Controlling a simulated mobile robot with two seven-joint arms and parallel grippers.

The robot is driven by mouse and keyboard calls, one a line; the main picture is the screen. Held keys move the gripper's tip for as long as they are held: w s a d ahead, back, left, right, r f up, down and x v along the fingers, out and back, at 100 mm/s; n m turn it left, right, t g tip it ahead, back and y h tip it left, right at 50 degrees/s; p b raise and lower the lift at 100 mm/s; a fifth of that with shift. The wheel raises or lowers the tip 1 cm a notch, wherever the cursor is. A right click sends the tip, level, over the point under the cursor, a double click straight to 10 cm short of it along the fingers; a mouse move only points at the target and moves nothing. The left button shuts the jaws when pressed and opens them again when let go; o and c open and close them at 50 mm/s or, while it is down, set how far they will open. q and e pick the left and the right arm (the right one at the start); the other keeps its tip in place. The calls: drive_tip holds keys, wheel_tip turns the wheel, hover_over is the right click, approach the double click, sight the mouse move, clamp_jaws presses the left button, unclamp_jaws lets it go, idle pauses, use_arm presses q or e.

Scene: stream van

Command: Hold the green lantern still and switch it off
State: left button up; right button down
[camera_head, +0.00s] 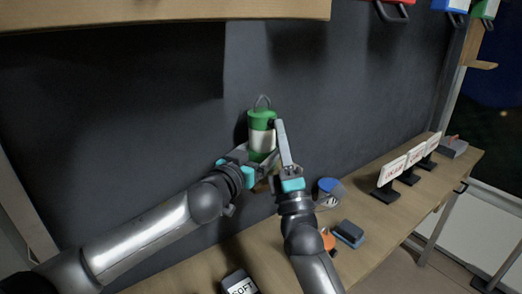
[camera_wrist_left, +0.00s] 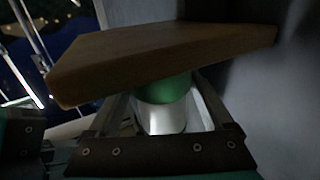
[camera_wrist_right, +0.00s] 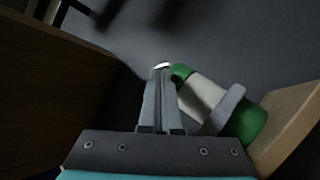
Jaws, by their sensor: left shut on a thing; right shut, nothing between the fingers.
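The green lantern (camera_head: 262,117), with a green cap, white body, green base and wire loop on top, stands upright against the dark wall. My left gripper (camera_head: 262,160) is shut around its lower body. In the left wrist view the lantern (camera_wrist_left: 162,115) shows between the two fingers. My right gripper (camera_head: 279,124) is shut and empty, its fingertips close beside the lantern's cap on the right. In the right wrist view its tips (camera_wrist_right: 161,68) are at the edge of the green cap (camera_wrist_right: 181,72); I cannot tell whether they touch. The switch is not clearly visible.
On the bench stand a blue-lidded jar (camera_head: 328,188), an orange item (camera_head: 328,240), a blue-grey block (camera_head: 348,233), a "SOFT" box (camera_head: 240,284) and white signs (camera_head: 392,170). A wooden shelf (camera_head: 160,12) overhangs above.

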drive_tip(key=shift+s+d, duration=0.15)
drive_tip(key=shift+s, duration=0.15)
use_arm(q)
drive_tip(key=o, duration=1.4)
use_arm(e)
drive_tip(key=s+d, duration=0.1)
drive_tip(key=s, duration=0.1)
drive_tip(key=s+d, duration=0.2)
drive_tip(key=shift+s+d, duration=0.25)
drive_tip(key=shift+s, duration=0.05)
use_arm(q)
drive_tip(key=shift+s, duration=0.1)
